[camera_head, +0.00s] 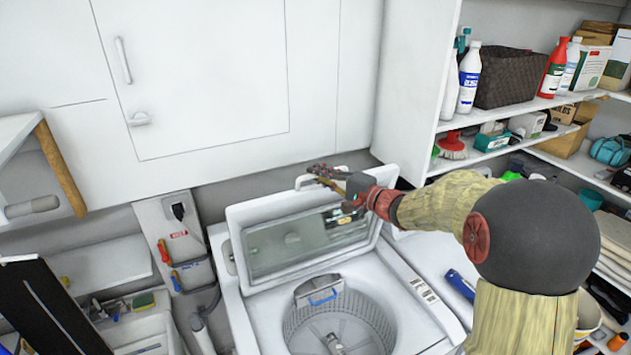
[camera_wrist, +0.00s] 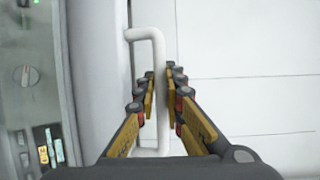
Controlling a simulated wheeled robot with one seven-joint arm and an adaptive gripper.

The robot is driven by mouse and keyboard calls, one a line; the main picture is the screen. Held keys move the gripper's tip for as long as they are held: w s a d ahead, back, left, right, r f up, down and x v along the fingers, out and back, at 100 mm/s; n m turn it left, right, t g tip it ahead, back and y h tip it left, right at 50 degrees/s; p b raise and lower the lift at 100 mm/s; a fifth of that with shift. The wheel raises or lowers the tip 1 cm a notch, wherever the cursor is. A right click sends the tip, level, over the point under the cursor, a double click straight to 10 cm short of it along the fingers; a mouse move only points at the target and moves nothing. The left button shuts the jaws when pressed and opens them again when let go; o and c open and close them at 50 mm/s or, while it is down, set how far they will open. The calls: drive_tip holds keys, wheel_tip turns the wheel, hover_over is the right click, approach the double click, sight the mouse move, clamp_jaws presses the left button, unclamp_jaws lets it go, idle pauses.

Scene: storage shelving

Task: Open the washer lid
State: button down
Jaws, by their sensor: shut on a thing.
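The washer (camera_head: 415,318) is a white top-loader, and its lid (camera_head: 262,210) with a clear window stands raised and tilted up at the back of the opening. The drum (camera_head: 368,318) shows below, uncovered. My gripper (camera_head: 325,178) is at the lid's top edge, at a white handle (camera_head: 303,182). In the wrist view, the white bar handle (camera_wrist: 148,35) runs down between the fingers of my gripper (camera_wrist: 161,76), which are shut on it. Part of the handle is hidden by the fingers and the wrist.
White wall cabinets (camera_head: 200,75) stand close behind the lid. Shelves with bottles, a dark basket (camera_head: 514,77) and boxes are at the right. A blue item (camera_head: 460,284) lies right of the washer.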

drive_tip(key=shift+s+d+f, duration=0.15)
drive_tip(key=shift+s, duration=0.15)
drive_tip(key=c, duration=1.9)
unclamp_jaws()
drive_tip(key=v, duration=1.2)
drive_tip(key=shift+w, duration=0.1)
